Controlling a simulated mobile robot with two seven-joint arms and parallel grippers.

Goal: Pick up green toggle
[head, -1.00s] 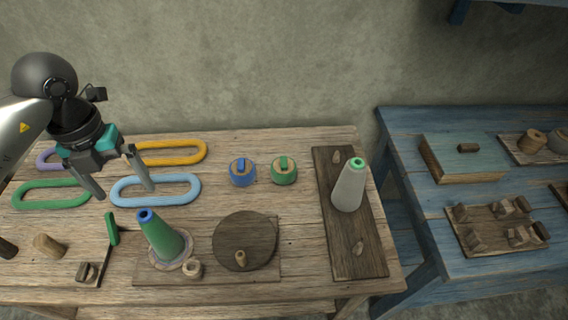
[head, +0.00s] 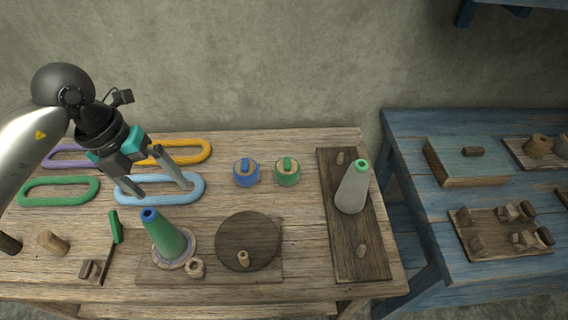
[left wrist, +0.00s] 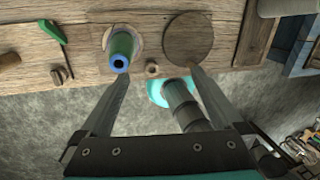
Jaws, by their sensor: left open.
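The green toggle (head: 287,172), a round green piece with a raised bar on top, stands on the wooden table beside a similar blue toggle (head: 246,172). My left gripper (head: 163,191) is open and empty, above the light blue loop (head: 128,190), to the left of both toggles and apart from them. Its two fingers also show spread in the left wrist view (left wrist: 161,73). I cannot make out the green toggle in that view. My right gripper is not in view.
A green cone with a blue tip (head: 166,238) and a dark round disc (head: 248,241) stand in front. A grey cone (head: 353,188) stands on a dark board (head: 351,252) to the right. Purple, orange and green loops lie at the left. A blue table (head: 408,160) is further right.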

